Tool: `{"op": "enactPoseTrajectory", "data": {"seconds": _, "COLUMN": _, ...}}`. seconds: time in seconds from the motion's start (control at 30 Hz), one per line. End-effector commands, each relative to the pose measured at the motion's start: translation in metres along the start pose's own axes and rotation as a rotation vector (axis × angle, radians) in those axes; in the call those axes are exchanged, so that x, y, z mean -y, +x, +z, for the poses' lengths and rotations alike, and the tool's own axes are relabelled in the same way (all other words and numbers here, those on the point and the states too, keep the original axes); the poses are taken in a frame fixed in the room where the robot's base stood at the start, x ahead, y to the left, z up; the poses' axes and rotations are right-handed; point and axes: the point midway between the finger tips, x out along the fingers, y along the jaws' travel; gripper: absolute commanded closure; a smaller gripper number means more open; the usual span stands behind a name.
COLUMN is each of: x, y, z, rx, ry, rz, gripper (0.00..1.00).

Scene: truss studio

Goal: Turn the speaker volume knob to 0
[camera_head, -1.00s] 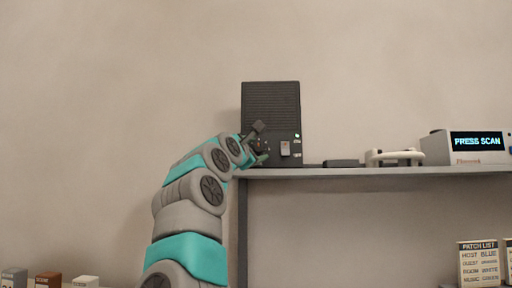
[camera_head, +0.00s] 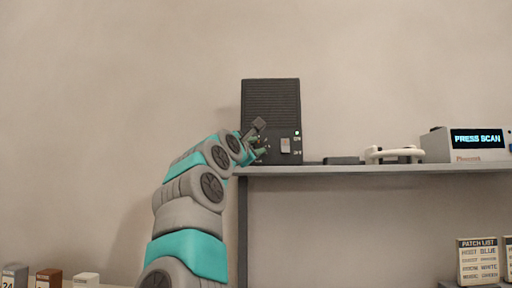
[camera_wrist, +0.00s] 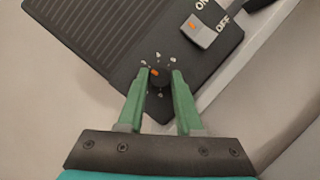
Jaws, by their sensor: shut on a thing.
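The dark speaker (camera_head: 270,100) stands upright on the shelf, with a ribbed grille above and controls on its lower front. It also fills the upper part of the wrist view (camera_wrist: 110,40). The round black volume knob (camera_wrist: 159,80) has an orange pointer mark and a ring of small pale marks around it, too small to read. My gripper (camera_wrist: 160,80) has its two green fingers on either side of the knob, shut on it. In the head view my gripper (camera_head: 259,144) is at the speaker's lower left and hides the knob.
A light rocker switch (camera_wrist: 199,30) marked ON and OFF sits beside the knob. A patch list card (camera_head: 478,262) stands below.

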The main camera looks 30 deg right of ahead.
Motion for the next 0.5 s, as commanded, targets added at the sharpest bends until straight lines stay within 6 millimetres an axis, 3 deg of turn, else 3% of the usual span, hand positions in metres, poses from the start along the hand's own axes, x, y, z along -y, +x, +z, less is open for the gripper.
{"op": "enactPoseTrajectory", "data": {"seconds": 0.5, "x": 0.0050, "y": 0.0003, "z": -0.0021, "rx": -0.005, "ry": -0.190, "rz": 0.079, "gripper": 1.00}}
